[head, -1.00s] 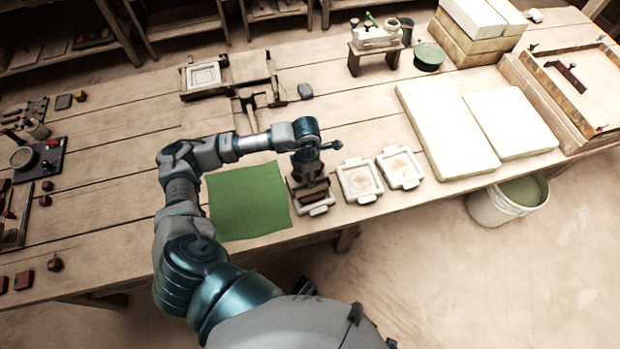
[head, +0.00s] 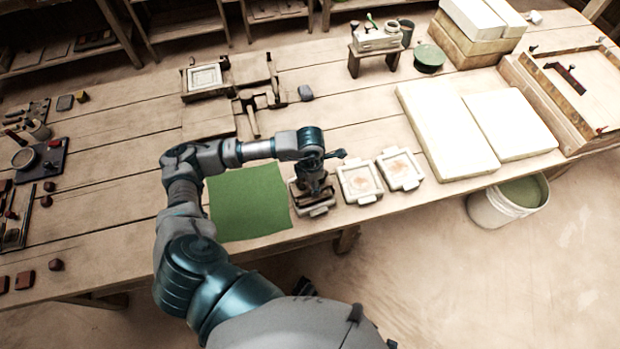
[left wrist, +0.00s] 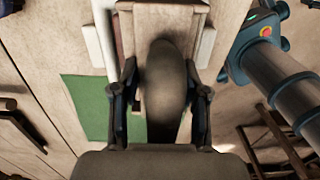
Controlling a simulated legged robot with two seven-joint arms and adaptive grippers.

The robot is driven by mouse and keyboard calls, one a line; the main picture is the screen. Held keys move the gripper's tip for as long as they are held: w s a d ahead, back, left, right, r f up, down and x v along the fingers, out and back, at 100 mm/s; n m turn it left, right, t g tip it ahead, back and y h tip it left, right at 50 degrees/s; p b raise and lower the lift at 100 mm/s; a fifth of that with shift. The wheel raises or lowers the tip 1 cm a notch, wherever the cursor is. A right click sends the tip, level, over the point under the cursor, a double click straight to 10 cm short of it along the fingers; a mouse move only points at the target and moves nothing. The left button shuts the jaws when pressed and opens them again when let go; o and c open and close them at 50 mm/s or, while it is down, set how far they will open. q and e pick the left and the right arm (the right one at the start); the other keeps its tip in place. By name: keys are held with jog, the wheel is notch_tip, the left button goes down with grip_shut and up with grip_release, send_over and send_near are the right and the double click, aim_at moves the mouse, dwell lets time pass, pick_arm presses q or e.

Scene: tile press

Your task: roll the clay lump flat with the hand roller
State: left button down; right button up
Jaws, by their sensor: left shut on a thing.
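My left gripper (head: 315,187) is over the nearest of the pale framed moulds (head: 319,211), at the table's front edge right of the green cloth. It is shut on a dark, rounded, elongated thing, which looks like the handle of the hand roller (left wrist: 165,85); it stands between the two fingers in the left wrist view. A reddish-brown part shows under the gripper. The pale mould is below it in the left wrist view. I cannot make out the clay lump; the gripper hides most of the mould's inside. My right gripper is not in view.
Two more pale moulds with tan insides (head: 360,182) (head: 400,169) lie to the right. The green cloth (head: 248,202) lies flat on the left. Large white slabs (head: 447,128) lie farther right, and a wooden press frame (head: 204,77) lies behind. A bucket (head: 508,200) stands below the table.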

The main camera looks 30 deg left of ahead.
pick_arm(q)
jog(key=shift+s+d+f, duration=0.25)
jog(key=shift+s+d, duration=0.2)
jog(key=shift+d, duration=0.1)
jog(key=shift+w+a, duration=0.55)
jog(key=shift+a, duration=0.3)
jog(key=shift+w+a+r+b, duration=0.1)
jog(key=shift+w+a+b, duration=0.2)
jog(key=shift+w+a, duration=0.25)
jog(key=shift+w+a+r+b, duration=0.1)
jog(key=shift+w+a+b, duration=0.25)
jog(key=shift+a, duration=0.3)
jog(key=shift+s+d+p, duration=0.35)
jog(key=shift+s+d, duration=0.25)
jog(key=shift+d, duration=0.2)
jog(key=shift+s+d+f, duration=0.1)
jog(key=shift+s+d, duration=0.35)
jog(key=shift+d, duration=0.15)
jog(key=shift+s+d+f, duration=0.1)
jog(key=shift+s+d, duration=0.3)
jog(key=shift+d, duration=0.2)
jog(key=shift+w+a+b, duration=0.2)
jog(key=shift+w+a, duration=0.3)
jog(key=shift+a, duration=0.2)
jog(key=shift+w+a+b, duration=0.15)
jog(key=shift+w+a, duration=0.35)
jog(key=shift+a, duration=0.2)
jog(key=shift+w+a+r, duration=0.15)
jog(key=shift+w+a, duration=0.4)
jog(key=shift+a, duration=0.05)
